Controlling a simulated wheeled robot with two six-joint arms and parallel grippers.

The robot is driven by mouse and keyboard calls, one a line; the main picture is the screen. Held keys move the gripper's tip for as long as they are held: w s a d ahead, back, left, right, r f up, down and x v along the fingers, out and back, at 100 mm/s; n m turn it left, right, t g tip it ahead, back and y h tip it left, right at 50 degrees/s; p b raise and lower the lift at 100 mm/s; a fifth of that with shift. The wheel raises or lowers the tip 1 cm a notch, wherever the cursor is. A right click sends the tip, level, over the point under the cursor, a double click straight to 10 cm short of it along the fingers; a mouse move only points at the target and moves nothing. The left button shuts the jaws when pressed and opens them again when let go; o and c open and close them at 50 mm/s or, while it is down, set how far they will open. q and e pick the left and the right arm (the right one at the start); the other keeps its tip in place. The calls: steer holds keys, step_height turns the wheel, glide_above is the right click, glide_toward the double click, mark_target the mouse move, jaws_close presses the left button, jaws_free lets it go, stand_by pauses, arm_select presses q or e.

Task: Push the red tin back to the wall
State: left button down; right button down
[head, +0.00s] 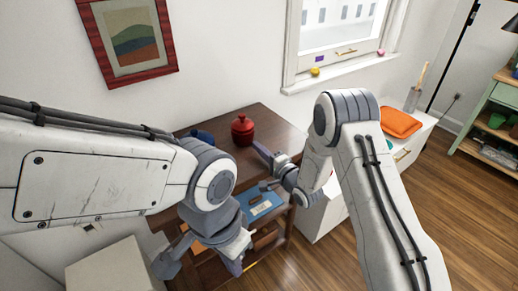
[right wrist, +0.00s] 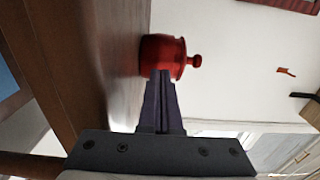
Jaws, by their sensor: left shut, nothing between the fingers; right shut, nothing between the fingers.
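The red tin (head: 243,130), round with a knobbed lid, stands upright on the dark wooden table (head: 275,124), toward its wall side. Some bare wood shows between it and the wall. My right gripper (head: 258,148) is shut and empty, its tips just in front of the tin. In the right wrist view the shut fingers (right wrist: 162,74) point at the tin (right wrist: 165,56) and overlap its edge; I cannot tell whether they touch. My left gripper (head: 164,267) is shut and empty, low at the table's front left.
A dark blue object (head: 201,135) stands left of the tin, partly hidden by my left arm. A white cabinet (head: 409,150) with an orange item (head: 400,123) stands to the right. A framed picture (head: 130,41) hangs above.

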steer(key=shift+w, duration=0.1)
steer(key=shift+w+a, duration=0.3)
steer(key=shift+w, duration=0.1)
steer(key=shift+d, duration=0.1)
steer(key=shift+v, duration=1.7)
